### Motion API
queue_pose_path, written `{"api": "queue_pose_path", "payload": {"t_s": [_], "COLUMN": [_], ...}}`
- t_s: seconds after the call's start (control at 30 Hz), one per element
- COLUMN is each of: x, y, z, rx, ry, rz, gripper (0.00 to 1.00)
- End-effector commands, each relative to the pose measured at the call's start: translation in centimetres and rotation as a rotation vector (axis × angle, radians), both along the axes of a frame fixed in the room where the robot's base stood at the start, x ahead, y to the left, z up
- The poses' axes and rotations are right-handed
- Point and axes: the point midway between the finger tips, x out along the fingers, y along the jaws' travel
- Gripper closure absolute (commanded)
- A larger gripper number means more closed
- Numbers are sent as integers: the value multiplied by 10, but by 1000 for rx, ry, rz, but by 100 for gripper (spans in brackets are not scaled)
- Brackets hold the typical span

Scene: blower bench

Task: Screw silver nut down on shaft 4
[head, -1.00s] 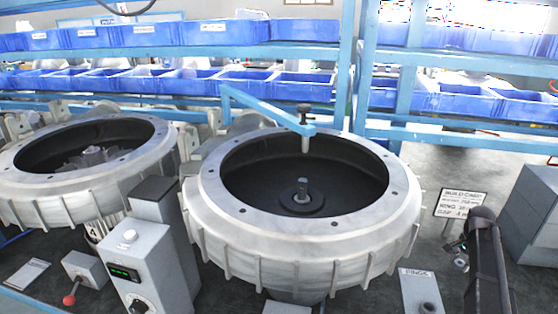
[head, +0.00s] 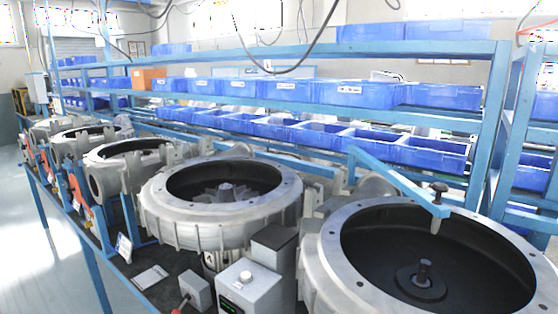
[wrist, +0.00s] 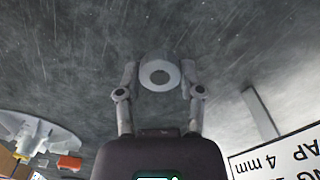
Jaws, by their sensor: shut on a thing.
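In the wrist view my gripper (wrist: 159,73) is shut on a round, light grey ring-shaped piece with a dark hole, which I take to be the silver nut (wrist: 146,77). It sits between the two fingertips, above a dark grey surface. In the head view shaft 4 (head: 226,187) rises from the grey impeller inside the ribbed housing (head: 160,212) that bears a "4" tag (head: 210,262). Its thread is too small to make out. My gripper is outside the head view, so its distance from shaft 4 cannot be told.
A larger open housing (head: 318,262) stands at the right, with a blue arm (head: 395,180) reaching over it. A grey control box (head: 250,285) stands before the housings. More housings (head: 125,153) line the bench leftward. A sign (wrist: 270,140) shows in the wrist view.

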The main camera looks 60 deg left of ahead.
Motion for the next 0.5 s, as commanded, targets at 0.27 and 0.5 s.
{"api": "queue_pose_path", "payload": {"t_s": [0.27, 0.5], "x": [-8, -14], "y": [0, 0], "z": [53, 94], "rx": [0, 0], "ry": [0, 0], "rz": [-7, -14], "gripper": [100, 100]}}
